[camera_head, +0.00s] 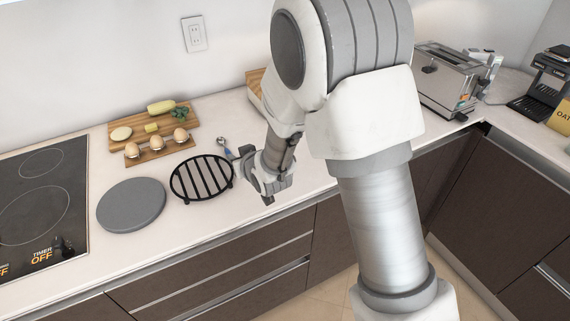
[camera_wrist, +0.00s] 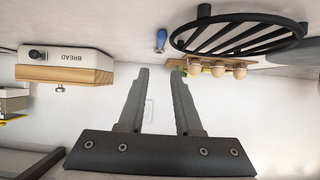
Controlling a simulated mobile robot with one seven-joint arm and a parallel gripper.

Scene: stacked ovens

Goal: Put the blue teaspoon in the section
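The blue teaspoon (camera_head: 227,148) lies on the counter between the egg holder and my gripper. Its metal bowl points toward the wall. In the wrist view its blue handle (camera_wrist: 160,40) shows ahead of the fingertips. My gripper (camera_head: 251,176) is above the counter, to the right of the black round rack. In the wrist view my gripper (camera_wrist: 161,71) has its two fingers apart with nothing between them. The spoon is apart from the fingers. I cannot make out the section in either view.
The black rack (camera_head: 202,178) and a grey round plate (camera_head: 131,204) lie left of my gripper. A wooden holder (camera_head: 158,151) with eggs and a cutting board (camera_head: 187,119) are behind. A bread box (camera_wrist: 70,58) is nearby. Drawers (camera_head: 225,262) below the counter look shut.

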